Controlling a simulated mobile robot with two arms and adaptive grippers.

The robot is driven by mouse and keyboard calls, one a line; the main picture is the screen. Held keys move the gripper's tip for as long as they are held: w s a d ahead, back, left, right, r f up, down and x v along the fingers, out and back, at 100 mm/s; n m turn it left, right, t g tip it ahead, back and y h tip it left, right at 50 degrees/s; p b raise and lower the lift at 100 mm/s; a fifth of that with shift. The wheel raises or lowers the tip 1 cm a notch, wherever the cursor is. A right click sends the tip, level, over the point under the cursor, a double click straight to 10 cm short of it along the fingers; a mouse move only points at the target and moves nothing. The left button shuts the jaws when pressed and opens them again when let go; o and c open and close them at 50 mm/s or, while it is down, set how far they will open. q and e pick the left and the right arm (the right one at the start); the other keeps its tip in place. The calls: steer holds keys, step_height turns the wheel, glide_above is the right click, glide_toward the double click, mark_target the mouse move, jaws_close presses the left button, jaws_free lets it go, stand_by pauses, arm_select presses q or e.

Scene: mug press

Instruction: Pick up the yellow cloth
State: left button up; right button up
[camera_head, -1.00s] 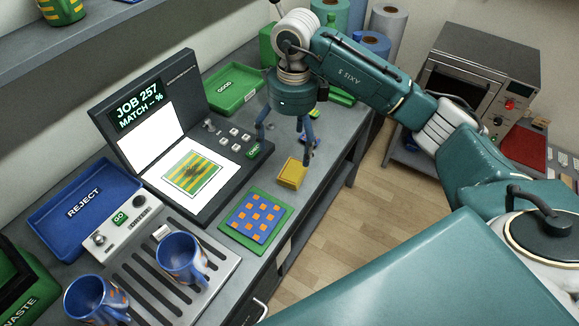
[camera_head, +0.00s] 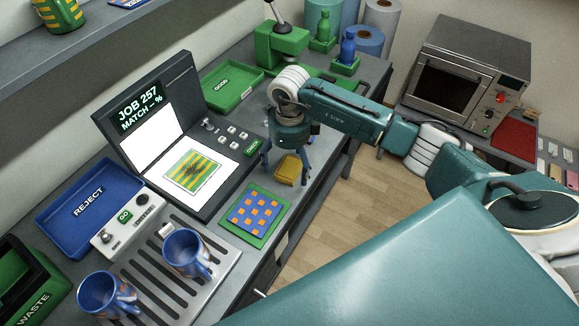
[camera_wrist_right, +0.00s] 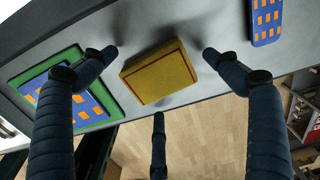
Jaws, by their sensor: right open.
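The yellow cloth (camera_head: 288,169) is a folded, block-like pad lying on the grey bench near its front edge. It also shows in the right wrist view (camera_wrist_right: 160,72), in the middle between my fingers. My right gripper (camera_head: 285,162) is over the cloth, with its dark blue fingers pointing down. In the right wrist view the right gripper (camera_wrist_right: 158,60) is open, with fingers spread on both sides of the cloth and a third finger below. The fingers look apart from the cloth. My left gripper is not in view.
A checked blue-orange sample on a green mat (camera_head: 256,236) lies beside the cloth. The match station (camera_head: 166,150) stands to the left, with a green GOOD tray (camera_head: 251,91) behind. A blue patterned piece (camera_wrist_right: 267,20) lies near the gripper. Two mugs (camera_head: 186,253) stand front left.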

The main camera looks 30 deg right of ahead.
steer(key=c, duration=1.4)
steer(key=shift+r, duration=0.15)
step_height(320, 180, up, 14)
steer(key=b, duration=0.4)
step_height(320, 180, up, 6)
glide_above(289, 166)
steer(key=shift+s, duration=0.15)
